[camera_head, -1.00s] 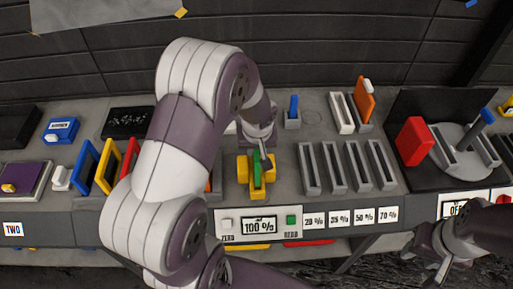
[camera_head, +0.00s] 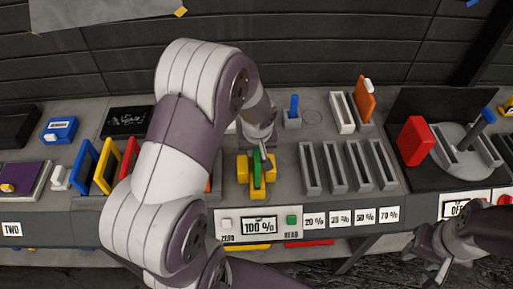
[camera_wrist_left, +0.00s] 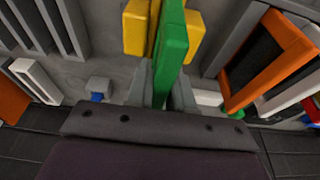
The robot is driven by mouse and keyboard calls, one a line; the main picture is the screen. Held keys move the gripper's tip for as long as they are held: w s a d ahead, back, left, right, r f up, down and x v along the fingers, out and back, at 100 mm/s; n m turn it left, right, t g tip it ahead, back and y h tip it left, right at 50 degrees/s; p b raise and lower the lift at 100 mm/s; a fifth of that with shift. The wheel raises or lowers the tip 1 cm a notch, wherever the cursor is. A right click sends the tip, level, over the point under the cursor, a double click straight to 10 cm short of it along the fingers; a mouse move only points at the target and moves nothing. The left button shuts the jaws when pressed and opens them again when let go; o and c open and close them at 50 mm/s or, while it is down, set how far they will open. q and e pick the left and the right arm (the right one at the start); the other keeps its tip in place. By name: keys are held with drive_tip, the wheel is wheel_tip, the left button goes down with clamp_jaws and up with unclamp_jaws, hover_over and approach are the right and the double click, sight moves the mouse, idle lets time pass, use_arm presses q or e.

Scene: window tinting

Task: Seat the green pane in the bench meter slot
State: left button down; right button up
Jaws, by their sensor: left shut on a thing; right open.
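The green pane (camera_head: 257,171) stands edge-on between the yellow blocks of the bench meter (camera_head: 242,170). My left gripper (camera_head: 262,150) is shut on the pane's far end. In the left wrist view the green pane (camera_wrist_left: 172,45) runs from between my fingers (camera_wrist_left: 160,95) to the gap between the yellow blocks (camera_wrist_left: 136,30). The pane looks lined up with the slot, but its lower edge is hidden, so I cannot tell how deep it sits. My right gripper (camera_head: 440,258) is open and empty in front of the bench, at the lower right.
Several grey slotted holders (camera_head: 332,168) stand just right of the meter. An orange frame (camera_head: 365,100) and a blue peg (camera_head: 294,106) stand behind. Blue (camera_head: 86,167) and yellow frames (camera_head: 108,168) stand left of my arm.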

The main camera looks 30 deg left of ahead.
use_arm(q)
drive_tip(key=shift+f+b, duration=1.9)
drive_tip(key=shift+f, duration=0.15)
drive_tip(key=c, duration=0.9)
unclamp_jaws()
drive_tip(key=b+v, duration=0.1)
drive_tip(key=v, duration=1.1)
drive_tip(key=shift+r, duration=0.35)
drive_tip(key=shift+s+d+f+m, duration=0.1)
drive_tip(key=shift+d+f+m, duration=0.2)
drive_tip(key=shift+m, duration=0.5)
drive_tip(key=s+d+f+m, duration=0.1)
drive_tip(key=s+f, duration=0.1)
drive_tip(key=s, duration=0.1)
drive_tip(key=s+d+f+m+h, duration=0.1)
drive_tip(key=s+d+f+m, duration=0.1)
drive_tip(key=s, duration=0.1)
drive_tip(key=s+d+f+m+g, duration=0.1)
drive_tip(key=s+d+f+m, duration=0.1)
drive_tip(key=s, duration=0.1)
drive_tip(key=shift+s+d+f+h, duration=0.1)
drive_tip(key=shift+s+f+h, duration=0.1)
drive_tip(key=shift+s+h, duration=0.1)
